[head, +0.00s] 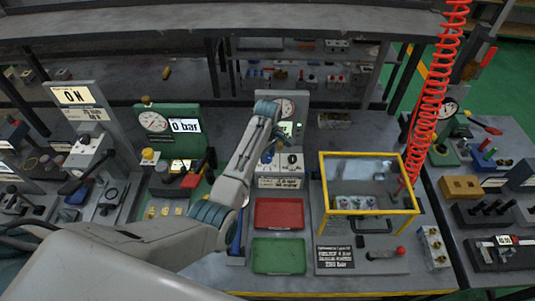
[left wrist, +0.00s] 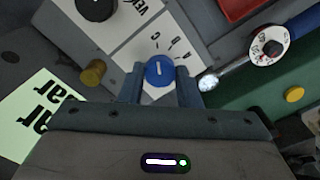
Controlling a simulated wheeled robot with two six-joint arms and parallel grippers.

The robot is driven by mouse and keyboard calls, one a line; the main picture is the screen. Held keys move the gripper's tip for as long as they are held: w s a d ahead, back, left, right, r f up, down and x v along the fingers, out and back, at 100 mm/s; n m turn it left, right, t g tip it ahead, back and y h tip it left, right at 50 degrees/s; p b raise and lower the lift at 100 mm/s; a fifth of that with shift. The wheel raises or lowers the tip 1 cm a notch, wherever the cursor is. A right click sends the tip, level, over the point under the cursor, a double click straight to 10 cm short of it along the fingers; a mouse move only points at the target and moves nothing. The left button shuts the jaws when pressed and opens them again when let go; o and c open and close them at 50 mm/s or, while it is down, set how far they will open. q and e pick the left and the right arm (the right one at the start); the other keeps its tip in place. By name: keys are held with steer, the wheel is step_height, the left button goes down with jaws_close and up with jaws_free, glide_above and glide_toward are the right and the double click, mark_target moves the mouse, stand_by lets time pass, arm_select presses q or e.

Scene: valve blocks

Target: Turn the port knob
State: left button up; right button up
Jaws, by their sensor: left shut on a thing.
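The blue knob (left wrist: 158,72) sits on a light panel with a few letters beside it. A white pointer line shows on its face. My left gripper (left wrist: 160,84) has one finger on each side of the knob and is shut on it. In the head view my left gripper (head: 272,138) reaches down to the grey block (head: 281,171) with a white top at the middle of the bench. There the arm and gripper largely hide the blue knob. My right gripper is not in view.
A black knob (left wrist: 97,7) is on the same panel. A red tray (head: 279,213) and a green tray (head: 279,256) lie in front of the block. A yellow-framed clear box (head: 369,211) stands to the right. A green gauge panel (head: 153,119) stands to the left.

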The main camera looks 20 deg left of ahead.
arm_select(q)
steer(key=shift+m, duration=1.3)
steer(key=m, duration=0.3)
steer(key=shift+r, duration=0.1)
steer(key=m, duration=0.5)
steer(key=shift+w, duration=0.1)
steer(key=m, duration=0.3)
steer(key=shift+m, duration=0.3)
steer(key=m, duration=0.4)
steer(key=shift+m, duration=0.3)
steer(key=m, duration=0.4)
steer(key=shift+m, duration=0.4)
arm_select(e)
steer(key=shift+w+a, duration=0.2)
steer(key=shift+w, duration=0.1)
arm_select(q)
steer(key=shift+r+m, duration=0.1)
steer(key=shift+m, duration=0.2)
